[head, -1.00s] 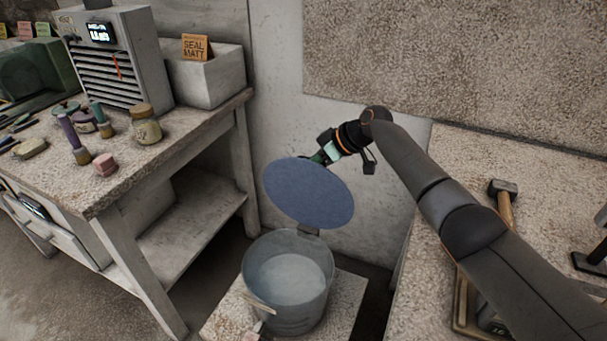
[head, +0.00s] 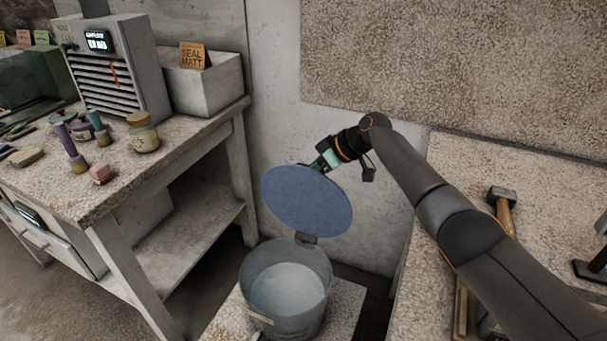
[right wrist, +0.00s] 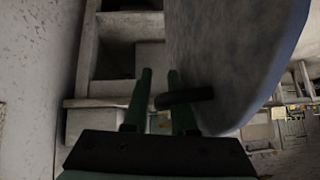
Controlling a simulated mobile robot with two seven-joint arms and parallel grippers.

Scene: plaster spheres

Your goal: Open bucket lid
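The grey metal bucket (head: 286,300) stands on a low pale block, its mouth uncovered, with a pale surface inside. Its round blue lid (head: 307,202) stands steeply tilted above the back rim, by a small dark bracket (head: 306,238). My right gripper (head: 320,166) is behind the lid's upper edge, and the lid partly hides it. In the right wrist view its two green fingers (right wrist: 159,75) are apart, with a gap showing between them. A dark handle (right wrist: 188,97) on the lid's pale face (right wrist: 225,60) crosses the right finger. My left gripper is out of view.
A workbench (head: 165,165) with jars, tools and a grey cabinet (head: 112,65) stands at the left. A stone-topped table (head: 465,160) with a hammer (head: 502,205) is at the right, under my right arm. A wall is close behind the lid.

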